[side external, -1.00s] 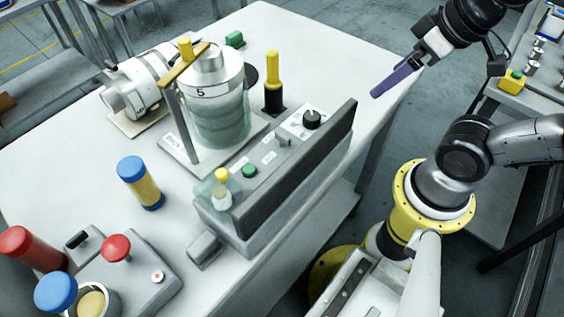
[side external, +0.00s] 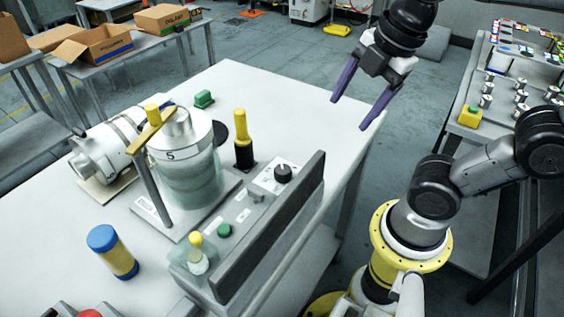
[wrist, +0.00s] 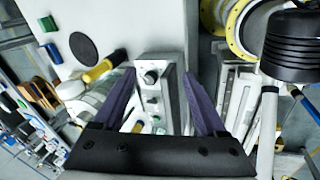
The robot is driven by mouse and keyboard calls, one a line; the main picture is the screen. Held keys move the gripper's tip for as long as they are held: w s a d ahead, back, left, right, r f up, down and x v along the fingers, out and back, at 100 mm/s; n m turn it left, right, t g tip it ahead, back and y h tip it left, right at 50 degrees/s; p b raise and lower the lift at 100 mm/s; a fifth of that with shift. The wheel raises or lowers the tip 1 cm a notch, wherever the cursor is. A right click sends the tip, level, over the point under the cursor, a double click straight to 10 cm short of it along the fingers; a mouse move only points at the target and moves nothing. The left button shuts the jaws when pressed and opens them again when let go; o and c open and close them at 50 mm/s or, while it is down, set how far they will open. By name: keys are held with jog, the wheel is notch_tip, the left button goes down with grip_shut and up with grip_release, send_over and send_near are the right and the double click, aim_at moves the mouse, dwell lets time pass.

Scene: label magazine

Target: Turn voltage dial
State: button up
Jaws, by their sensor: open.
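A black dial knob (side external: 283,173) sits on the top face of a grey control box (side external: 243,205), at its far end. The same knob (wrist: 150,77) shows in the wrist view between my fingers, with some distance to it. Any voltage markings around it are too small to read. My gripper (side external: 348,112) has two purple fingers, spread apart and empty. It hangs above the far right edge of the table, up and to the right of the knob. In the wrist view my gripper (wrist: 157,85) also shows open.
A dark upright panel (side external: 270,228) runs along the box's right side, close to the knob. A yellow-handled tool (side external: 242,135) and a clear cylinder (side external: 186,165) stand behind the box. The table's far right part (side external: 300,110) is clear.

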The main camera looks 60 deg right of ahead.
jog(key=w+a+r+n+g, duration=0.25)
jog(key=w+a+n, duration=0.2)
jog(key=n, duration=0.65)
jog(key=n+g, duration=0.1)
jog(key=n, duration=0.2)
send_near(283, 169)
notch_tip(283, 169, down, 8)
jog(key=shift+w+f, duration=0.2)
jog(key=shift+f, duration=0.05)
jog(key=shift+c, duration=0.2)
grip_shut()
